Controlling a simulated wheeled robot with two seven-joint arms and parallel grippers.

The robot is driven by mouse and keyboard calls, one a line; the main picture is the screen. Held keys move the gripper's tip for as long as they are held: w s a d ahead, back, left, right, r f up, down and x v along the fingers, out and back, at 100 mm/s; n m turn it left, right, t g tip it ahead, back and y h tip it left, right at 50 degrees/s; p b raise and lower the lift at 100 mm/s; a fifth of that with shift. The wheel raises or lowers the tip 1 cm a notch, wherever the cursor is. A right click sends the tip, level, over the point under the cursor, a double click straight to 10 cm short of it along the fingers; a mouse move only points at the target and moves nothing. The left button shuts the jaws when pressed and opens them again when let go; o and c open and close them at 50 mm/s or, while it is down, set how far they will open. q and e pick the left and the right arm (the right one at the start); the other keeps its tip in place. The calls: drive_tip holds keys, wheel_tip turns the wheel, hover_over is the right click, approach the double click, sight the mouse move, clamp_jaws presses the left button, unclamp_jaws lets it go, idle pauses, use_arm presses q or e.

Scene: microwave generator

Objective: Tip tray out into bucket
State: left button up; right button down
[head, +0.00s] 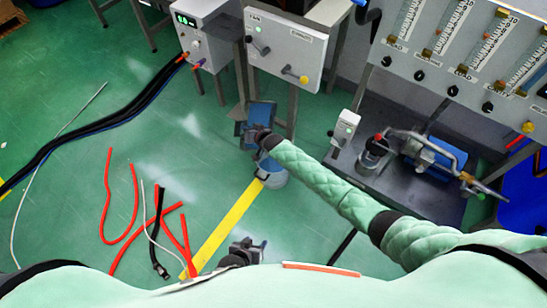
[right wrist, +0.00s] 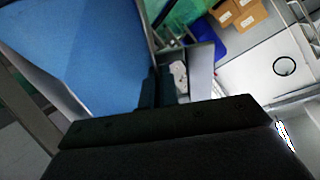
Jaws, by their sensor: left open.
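The blue tray (head: 262,113) is in the middle of the head view, tilted up off the floor below the white control box. My right gripper (head: 257,137) is at the tray's lower edge and looks shut on it. In the right wrist view the tray's blue face (right wrist: 85,50) fills the left, close against the dark fingers (right wrist: 160,88). The grey-blue bucket (head: 275,178) stands on the floor just below the gripper, partly hidden by it and the arm. What is in the tray or bucket cannot be made out. My left gripper (head: 246,248) is open and empty, low and near my body.
Red hoses (head: 133,205) and black cables (head: 110,120) lie on the green floor at left. A white control box (head: 284,48) on legs stands behind the tray. A dark bench with a pump (head: 425,155) is at right.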

drive_tip(key=shift+s+d+r+t+y+b, duration=0.3)
drive_tip(key=shift+s+d+t+b, duration=0.1)
drive_tip(key=shift+s+d+b, duration=0.1)
drive_tip(key=shift+s+d+r+t+y, duration=0.15)
drive_tip(key=shift+s+d+t+y, duration=0.15)
drive_tip(key=shift+s+d, duration=0.25)
idle(0.4)
drive_tip(key=shift+s+d+b, duration=0.1)
drive_tip(key=shift+s+b, duration=0.2)
drive_tip(key=shift+s, duration=0.1)
drive_tip(key=shift+s+d+r+t, duration=0.15)
drive_tip(key=shift+s+d+t, duration=0.15)
drive_tip(key=shift+s+d, duration=0.1)
drive_tip(key=shift+s+d+r+t+y+b, duration=0.15)
drive_tip(key=shift+s+d+t+y+b, duration=0.8)
drive_tip(key=shift+b, duration=0.6)
drive_tip(key=shift+s+d+b, duration=0.15)
drive_tip(key=shift+s+b, duration=0.3)
drive_tip(key=shift+b, duration=0.2)
